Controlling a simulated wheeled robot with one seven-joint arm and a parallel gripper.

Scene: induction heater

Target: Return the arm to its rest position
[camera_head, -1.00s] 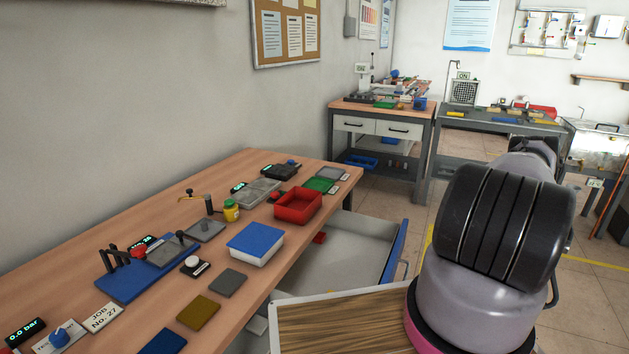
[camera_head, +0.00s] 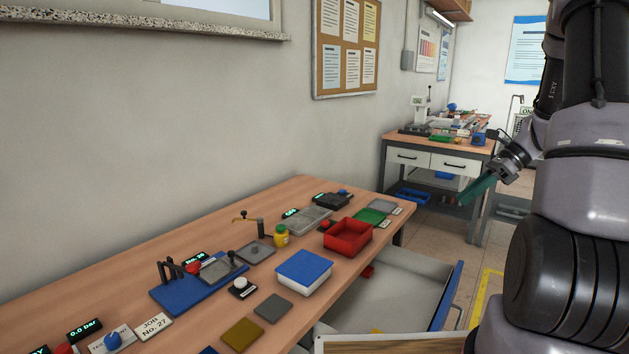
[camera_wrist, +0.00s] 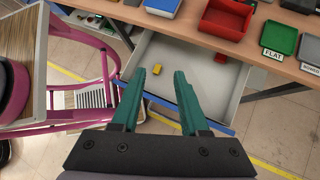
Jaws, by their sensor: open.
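My arm (camera_head: 585,200) stands folded upright along the right side of the head view. My gripper (camera_head: 470,193) hangs out to its left, pointing down and left, with teal fingers. In the wrist view my gripper (camera_wrist: 158,75) has its two fingers apart with nothing between them. Beyond the fingertips is the open drawer (camera_wrist: 195,60) of the workbench, with a yellow block (camera_wrist: 157,69) and a small red item (camera_wrist: 221,58) inside. The gripper seems to be above the drawer and apart from it; the exact height cannot be told.
The workbench (camera_head: 150,240) carries a red bin (camera_head: 347,237), a blue-lidded box (camera_head: 304,272), a blue fixture (camera_head: 185,295) and several plates. The open drawer (camera_head: 400,285) juts out at its right side. A second bench (camera_head: 437,160) stands behind. Floor shows between them.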

